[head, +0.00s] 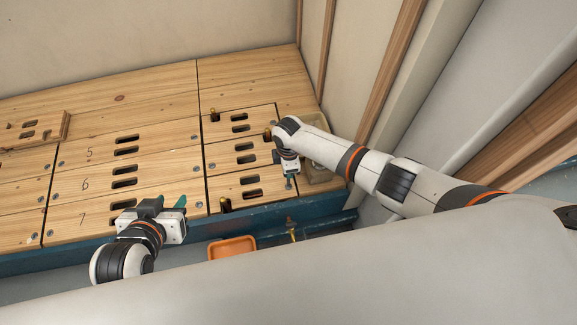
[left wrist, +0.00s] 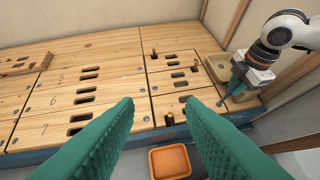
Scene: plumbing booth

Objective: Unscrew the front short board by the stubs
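The front short board (head: 262,192) is pale wood with slots, at the front right of the deck. A dark-and-brass stub (head: 225,204) stands at its front left, and also shows in the left wrist view (left wrist: 169,119). A screw head (head: 289,184) shows near its right end. My left gripper (head: 169,204) is left of this board, above the front of the board marked 7. Its green fingers are wide apart and empty in the left wrist view. My right gripper (head: 291,171) points down over the board's right end; its finger gap and any contact are unclear.
Two brass stubs (head: 213,115) (head: 267,134) stand on the short boards behind. An orange bin (head: 232,248) is below the blue front edge (head: 262,215). A loose slotted board (head: 50,125) lies far left.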

